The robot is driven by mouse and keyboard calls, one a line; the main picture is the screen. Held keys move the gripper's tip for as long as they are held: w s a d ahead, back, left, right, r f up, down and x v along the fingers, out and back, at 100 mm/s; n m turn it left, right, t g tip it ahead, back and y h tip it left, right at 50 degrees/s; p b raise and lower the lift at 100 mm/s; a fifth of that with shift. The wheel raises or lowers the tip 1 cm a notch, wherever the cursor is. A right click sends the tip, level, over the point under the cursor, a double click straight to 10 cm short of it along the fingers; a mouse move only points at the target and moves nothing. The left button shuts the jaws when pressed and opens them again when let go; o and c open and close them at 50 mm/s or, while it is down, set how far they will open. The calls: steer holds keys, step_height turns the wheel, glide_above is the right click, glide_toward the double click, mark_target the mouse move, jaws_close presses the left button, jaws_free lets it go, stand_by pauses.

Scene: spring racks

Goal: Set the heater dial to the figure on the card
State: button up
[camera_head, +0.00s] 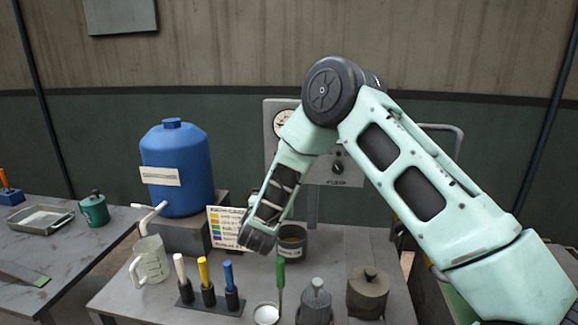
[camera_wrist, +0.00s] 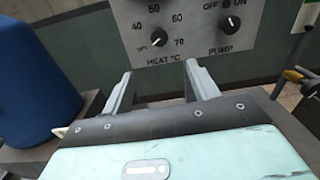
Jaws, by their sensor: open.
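In the wrist view the grey panel (camera_wrist: 255,45) carries the black heater dial (camera_wrist: 159,38), with HEAT °C lettered below it and figures from 40 to 70 around it. Its pale pointer mark is too small to read surely. My gripper (camera_wrist: 160,82) is open and empty, its fingers spread below the dial and apart from the panel. In the head view the panel (camera_head: 272,112) stands behind my arm, which hides the heater dial and my fingertips. A white card (camera_head: 214,232) with coloured rows stands on the bench; its writing is too small to read.
The pump knob (camera_wrist: 203,48) sits right of the heater dial. A blue tank (camera_head: 178,160) stands left of the panel. A jug (camera_head: 152,262), a rack (camera_head: 190,303) of coloured-handled tools, a dark pot (camera_head: 291,238) and lidded containers (camera_head: 368,292) crowd the bench.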

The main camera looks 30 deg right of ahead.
steer(key=p+x, duration=0.7)
steer(key=x, duration=1)
steer(key=shift+w+p, duration=0.2)
steer(key=shift+p, duration=0.15)
steer(key=shift+d, duration=0.1)
steer(key=c, duration=1)
